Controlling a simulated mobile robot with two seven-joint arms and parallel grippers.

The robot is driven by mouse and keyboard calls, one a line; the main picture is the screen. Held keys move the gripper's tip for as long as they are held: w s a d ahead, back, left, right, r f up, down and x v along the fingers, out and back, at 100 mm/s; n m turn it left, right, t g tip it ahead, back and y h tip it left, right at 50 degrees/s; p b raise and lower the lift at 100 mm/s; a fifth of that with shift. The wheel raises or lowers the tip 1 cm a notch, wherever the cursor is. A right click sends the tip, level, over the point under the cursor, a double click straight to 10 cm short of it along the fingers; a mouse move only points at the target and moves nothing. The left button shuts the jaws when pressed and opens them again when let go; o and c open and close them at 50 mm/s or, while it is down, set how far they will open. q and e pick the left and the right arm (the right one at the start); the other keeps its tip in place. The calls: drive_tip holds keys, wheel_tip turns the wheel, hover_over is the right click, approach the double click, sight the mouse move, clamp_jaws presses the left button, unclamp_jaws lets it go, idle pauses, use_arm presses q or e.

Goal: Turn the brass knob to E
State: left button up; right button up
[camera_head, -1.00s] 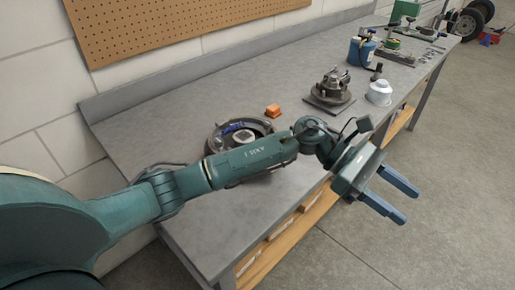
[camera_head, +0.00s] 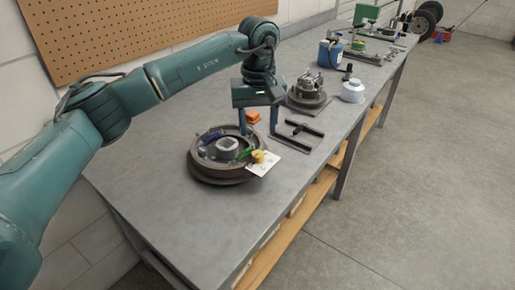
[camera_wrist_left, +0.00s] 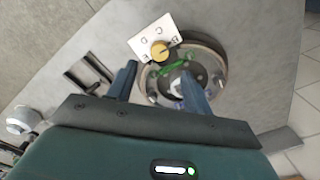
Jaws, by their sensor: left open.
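The brass knob (camera_head: 258,156) is a short yellow cylinder on a white lettered plate (camera_head: 264,168) beside the round drum assembly (camera_head: 200,172). In the left wrist view the knob (camera_wrist_left: 160,51) sits at the lower edge of the plate (camera_wrist_left: 144,42). My left gripper (camera_head: 258,131) is open and empty, fingers pointing down, above and behind the knob. In the left wrist view the knob lies beyond and between the fingertips (camera_wrist_left: 158,72), apart from them. My right gripper is not in view.
Blue and green parts lie in the drum. An orange block (camera_head: 253,117) and a dark H-shaped fixture (camera_head: 300,132) are close to the gripper. A round metal hub (camera_head: 309,92), a white pot (camera_head: 353,91) and a blue can (camera_head: 330,52) stand farther right. The bench front is clear.

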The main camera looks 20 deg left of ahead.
sight(258, 153)
use_arm(q)
wheel_tip(258, 153, down, 8)
drive_tip(key=shift+r+p, duration=0.15)
drive_tip(key=shift+p, duration=0.15)
drive_tip(key=shift+c, duration=0.3)
drive_tip(key=c, duration=0.9)
